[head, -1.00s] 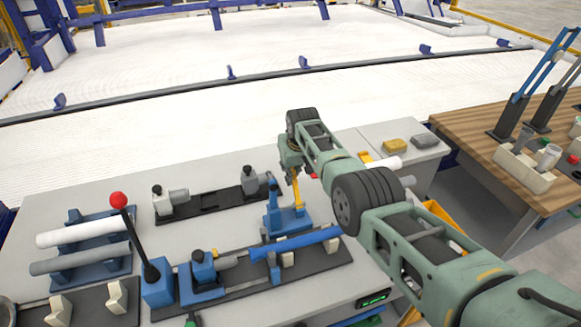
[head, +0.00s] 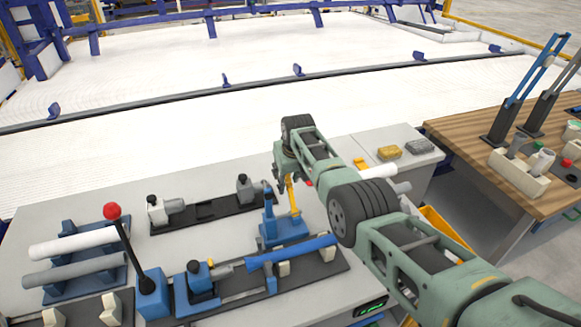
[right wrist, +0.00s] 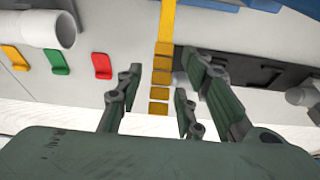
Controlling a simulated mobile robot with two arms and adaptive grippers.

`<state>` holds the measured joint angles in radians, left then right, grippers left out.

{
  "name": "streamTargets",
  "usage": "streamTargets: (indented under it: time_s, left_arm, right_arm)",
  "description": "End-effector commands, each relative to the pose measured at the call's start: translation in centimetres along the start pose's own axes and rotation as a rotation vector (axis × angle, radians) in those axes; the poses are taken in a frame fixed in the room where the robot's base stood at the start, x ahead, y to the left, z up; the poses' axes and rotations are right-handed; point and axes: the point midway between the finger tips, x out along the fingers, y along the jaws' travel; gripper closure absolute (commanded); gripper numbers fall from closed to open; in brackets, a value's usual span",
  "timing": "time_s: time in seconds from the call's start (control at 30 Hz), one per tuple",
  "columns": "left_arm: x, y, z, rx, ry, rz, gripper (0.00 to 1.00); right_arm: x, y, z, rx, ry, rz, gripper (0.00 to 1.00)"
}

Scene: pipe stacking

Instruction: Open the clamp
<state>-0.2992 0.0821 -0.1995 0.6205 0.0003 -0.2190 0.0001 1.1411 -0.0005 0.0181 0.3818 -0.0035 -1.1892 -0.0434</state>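The blue clamp (head: 284,230) with a yellow lever (head: 293,197) stands on the grey table behind a blue pipe (head: 292,250). The lever stands upright, slightly tilted. My right gripper (head: 284,181) comes in from the right and is at the upper part of the lever. In the right wrist view my right gripper (right wrist: 158,90) has its fingers spread, with the yellow lever (right wrist: 162,75) between them. A gap shows between the left finger and the lever; contact on the right side cannot be told. My left gripper is not in view.
A black lever with a red knob (head: 112,211) rises at the left. White and grey pipes (head: 75,243) lie on a blue rack nearby. A wooden table (head: 470,125) stands at the right.

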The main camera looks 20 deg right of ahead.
Motion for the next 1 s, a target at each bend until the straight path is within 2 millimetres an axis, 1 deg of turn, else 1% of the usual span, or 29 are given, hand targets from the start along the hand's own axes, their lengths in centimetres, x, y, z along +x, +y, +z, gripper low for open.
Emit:
streamTargets:
  time_s: [0.27, 0.47, 0.5, 0.6, 0.7, 0.83, 1.0]
  left_arm:
    - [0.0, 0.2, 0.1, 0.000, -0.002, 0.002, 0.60]
    - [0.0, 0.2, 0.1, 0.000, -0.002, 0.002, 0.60]
    - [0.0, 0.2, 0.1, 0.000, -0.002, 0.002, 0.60]
    - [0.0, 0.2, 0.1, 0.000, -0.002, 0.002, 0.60]
    - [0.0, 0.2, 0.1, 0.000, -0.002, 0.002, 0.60]
    - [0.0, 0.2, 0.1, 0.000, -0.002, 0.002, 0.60]
    - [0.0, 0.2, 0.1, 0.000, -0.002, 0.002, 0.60]
  right_arm:
    - [-2.4, 0.0, 0.0, 0.000, 0.003, 0.000, 0.66]
    - [-5.7, 0.1, 0.0, 0.000, 0.005, 0.001, 0.66]
    - [-6.7, 0.1, -0.1, 0.000, 0.006, 0.001, 0.66]
    - [-8.4, 0.1, 0.0, 0.000, 0.005, 0.001, 0.66]
    - [-9.9, 0.2, 0.0, 0.000, 0.003, 0.001, 0.66]
    - [-11.1, 0.2, 0.0, 0.000, 0.002, 0.001, 0.66]
    - [-11.5, 0.2, 0.1, 0.000, 0.000, 0.001, 0.66]
